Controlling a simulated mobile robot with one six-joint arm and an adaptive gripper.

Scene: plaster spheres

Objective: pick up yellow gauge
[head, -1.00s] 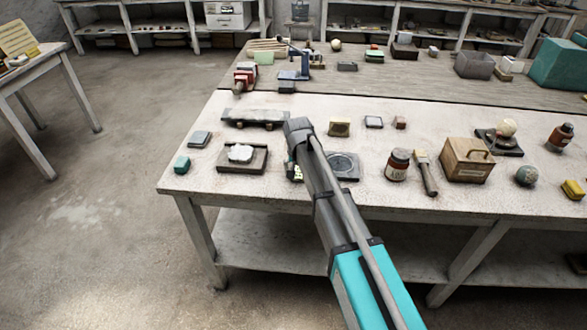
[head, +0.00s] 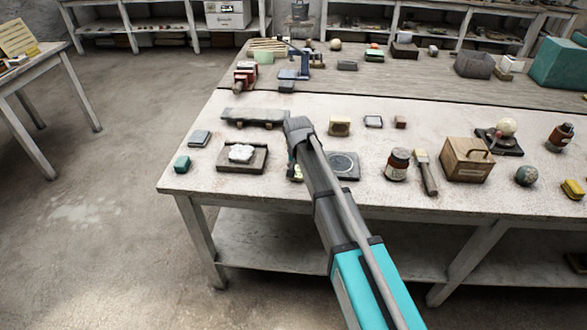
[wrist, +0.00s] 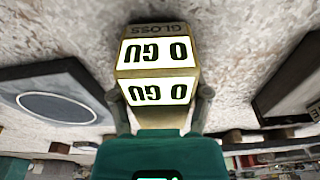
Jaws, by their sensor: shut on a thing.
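The yellow gauge (wrist: 157,52) is a small box with a dull yellow body and bright white panels marked with dark digits and letters, upside down in the wrist view. The word GLOSS shows on its far face. My gripper (wrist: 158,93) is shut on it, one finger against each side. In the head view only a small pale yellow bit of the gauge (head: 295,172) shows beside my arm. My arm hides the rest of it and the fingertips there. I cannot tell whether the gauge touches the tabletop.
On the white table (head: 240,187), a dark plate with a ring (head: 344,166) lies right of my gripper and a tray with a white lump (head: 228,166) lies left. A brown jar (head: 397,165), a brush (head: 426,172) and a wooden box (head: 467,160) stand further right.

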